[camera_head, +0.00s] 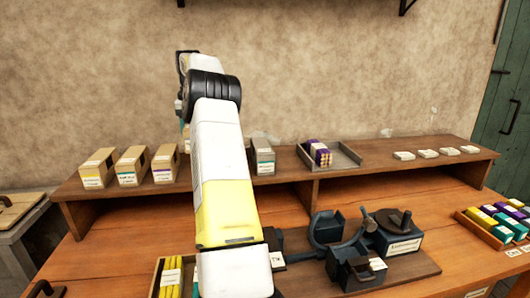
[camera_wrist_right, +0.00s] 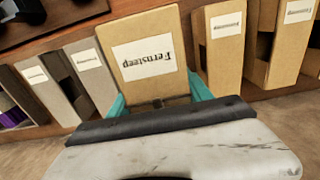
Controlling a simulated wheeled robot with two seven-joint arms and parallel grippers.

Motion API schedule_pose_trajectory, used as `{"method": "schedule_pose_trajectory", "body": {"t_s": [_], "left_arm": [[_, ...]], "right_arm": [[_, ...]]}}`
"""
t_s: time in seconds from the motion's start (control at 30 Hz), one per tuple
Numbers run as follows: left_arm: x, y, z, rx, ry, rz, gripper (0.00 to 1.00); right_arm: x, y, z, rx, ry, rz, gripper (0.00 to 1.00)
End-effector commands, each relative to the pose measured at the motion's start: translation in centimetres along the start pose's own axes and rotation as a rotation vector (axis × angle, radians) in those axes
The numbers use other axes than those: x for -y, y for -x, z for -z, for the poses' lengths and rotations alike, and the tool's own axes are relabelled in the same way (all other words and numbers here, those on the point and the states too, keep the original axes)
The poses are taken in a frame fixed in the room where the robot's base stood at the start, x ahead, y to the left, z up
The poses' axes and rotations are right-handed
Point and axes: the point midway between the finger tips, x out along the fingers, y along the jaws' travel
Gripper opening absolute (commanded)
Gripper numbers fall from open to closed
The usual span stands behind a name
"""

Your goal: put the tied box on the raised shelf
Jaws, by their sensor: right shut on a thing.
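My right gripper (camera_wrist_right: 158,98) is shut on a tan box (camera_wrist_right: 150,80) labelled "Fernsteep", with a teal finger on each side of it in the wrist view. No cord or tie shows on the face I see. In the head view my right arm hides this box; only a bit of teal shows beside the arm. The raised shelf (camera_head: 378,149) runs along the wall at the back of the bench. The held box is close to the row of boxes there; I cannot tell whether it touches the shelf. My left gripper is not in view.
Several tan boxes (camera_head: 130,167) stand left of my arm on the shelf, and a grey box (camera_head: 262,157) right of it. A tray (camera_head: 345,157) with a purple bundle and small white cards (camera_head: 425,153) lie farther right. The dark press (camera_head: 345,232) stands on the bench.

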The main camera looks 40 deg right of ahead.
Motion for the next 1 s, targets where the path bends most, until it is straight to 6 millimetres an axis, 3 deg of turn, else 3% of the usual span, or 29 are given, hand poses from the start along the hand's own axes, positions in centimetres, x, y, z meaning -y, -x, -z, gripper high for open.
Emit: {"method": "schedule_pose_trajectory", "body": {"t_s": [0.17, 0.47, 0.87, 1.0], "left_arm": [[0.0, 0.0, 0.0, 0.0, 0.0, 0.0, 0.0], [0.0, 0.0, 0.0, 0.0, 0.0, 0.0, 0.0], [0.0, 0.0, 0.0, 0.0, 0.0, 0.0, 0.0], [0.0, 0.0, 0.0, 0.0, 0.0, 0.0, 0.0]], "right_arm": [[0.0, -0.3, 0.0, 0.001, 0.001, 0.0, 0.15], [0.0, -5.4, -0.1, 0.002, 0.0, 0.001, 0.15], [0.0, -9.7, 0.0, 0.001, 0.001, 0.0, 0.15], [0.0, -10.0, 0.0, -0.002, 0.0, 0.001, 0.15]]}}
